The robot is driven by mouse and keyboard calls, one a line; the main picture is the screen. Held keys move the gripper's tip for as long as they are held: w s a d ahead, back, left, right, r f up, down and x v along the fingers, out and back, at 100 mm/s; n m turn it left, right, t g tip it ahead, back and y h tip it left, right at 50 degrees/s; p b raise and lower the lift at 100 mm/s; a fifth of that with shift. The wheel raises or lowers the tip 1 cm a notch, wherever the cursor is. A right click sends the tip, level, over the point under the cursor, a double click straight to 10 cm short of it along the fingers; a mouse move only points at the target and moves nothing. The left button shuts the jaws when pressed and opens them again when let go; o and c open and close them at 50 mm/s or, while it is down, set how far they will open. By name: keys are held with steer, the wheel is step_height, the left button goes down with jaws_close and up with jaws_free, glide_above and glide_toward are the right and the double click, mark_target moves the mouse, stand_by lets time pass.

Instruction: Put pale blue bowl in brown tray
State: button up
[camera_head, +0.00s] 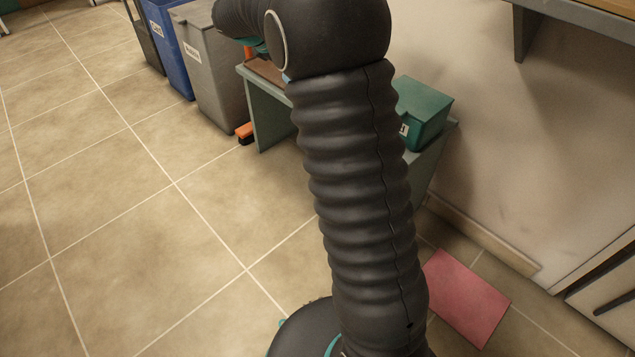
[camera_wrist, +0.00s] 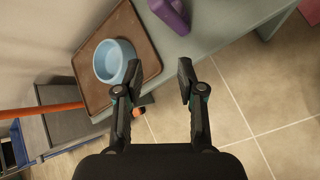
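The pale blue bowl (camera_wrist: 114,62) stands upright on the brown tray (camera_wrist: 148,52) in the wrist view. The tray lies on a grey-green table (camera_wrist: 215,30), close to its edge. My gripper (camera_wrist: 160,78) is open and empty, its two fingers spread apart. The left finger overlaps the right edge of the bowl and tray in the picture; I cannot tell whether it touches. The bowl is not between the fingers.
A purple object (camera_wrist: 170,14) lies on the table beside the tray. A green box (camera_head: 423,110) stands at the table's other end. Grey (camera_head: 213,75) and blue (camera_head: 170,45) bins stand left of the table. A pink sheet (camera_head: 467,297) lies at lower right. The tiled floor at left is clear.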

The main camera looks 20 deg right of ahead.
steer(key=s+a+m+y, duration=0.3)
steer(key=s+a+m, duration=0.1)
steer(key=s, duration=0.9)
steer(key=s+a+m+t+y, duration=0.1)
steer(key=s+a+m+y, duration=0.2)
steer(key=s, duration=0.9)
steer(key=s+a+m+t+y, duration=0.1)
steer(key=s+a+m+y, duration=0.2)
steer(key=s, duration=1)
steer(key=a+m, duration=0.2)
steer(key=m, duration=0.2)
steer(key=shift+s+a+f+m, duration=0.2)
steer(key=shift+s+f+m, duration=0.1)
steer(key=shift+o, duration=0.3)
